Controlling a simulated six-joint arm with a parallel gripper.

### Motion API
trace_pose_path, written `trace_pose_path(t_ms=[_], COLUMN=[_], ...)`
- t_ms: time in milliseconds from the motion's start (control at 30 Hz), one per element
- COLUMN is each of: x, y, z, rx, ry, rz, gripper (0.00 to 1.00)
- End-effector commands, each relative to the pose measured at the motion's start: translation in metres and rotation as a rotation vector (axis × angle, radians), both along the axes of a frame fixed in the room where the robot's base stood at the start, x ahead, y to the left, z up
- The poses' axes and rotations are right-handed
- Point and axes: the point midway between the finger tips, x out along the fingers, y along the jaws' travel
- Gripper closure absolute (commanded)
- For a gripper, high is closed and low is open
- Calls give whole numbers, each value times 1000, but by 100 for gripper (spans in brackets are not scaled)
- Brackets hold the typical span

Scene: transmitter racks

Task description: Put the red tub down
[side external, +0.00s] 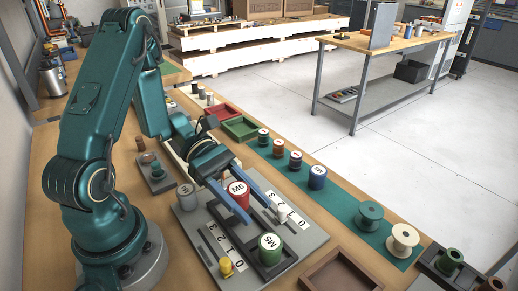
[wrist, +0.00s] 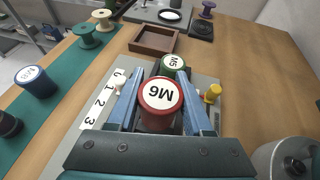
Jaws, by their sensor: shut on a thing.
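The red tub (side external: 239,197), with a white lid marked M6, is upright between the two blue fingers of my gripper (side external: 258,212). In the wrist view the red tub (wrist: 158,121) fills the space between the fingers (wrist: 159,80), and my gripper is shut on it. It is over the back part of a dark narrow tray (side external: 283,260) on a grey board (side external: 198,224). I cannot tell whether its base touches the tray. The green tub (side external: 270,250), marked M5, stands at the front end of that tray; it also shows beyond the red tub in the wrist view (wrist: 172,70).
Numbered scales flank the tray, with a white peg (side external: 282,213) at one and a yellow peg (side external: 226,266) at the other. A grey tub (side external: 186,196) stands behind left. A green mat (side external: 340,210) holds tubs and spools. An empty brown tray (side external: 340,275) lies in front.

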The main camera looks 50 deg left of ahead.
Motion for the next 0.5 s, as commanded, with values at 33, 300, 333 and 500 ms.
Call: trace_pose_path(t_ms=[33,300,333,500], x=[0,0,0,0], y=[-1,-1,0,0], z=[-7,-28,-28,-28], rx=[-4,-2,-2,-1], ry=[5,0,0,0], rz=[-1,-2,-2,-2], gripper=[100,100,100,100])
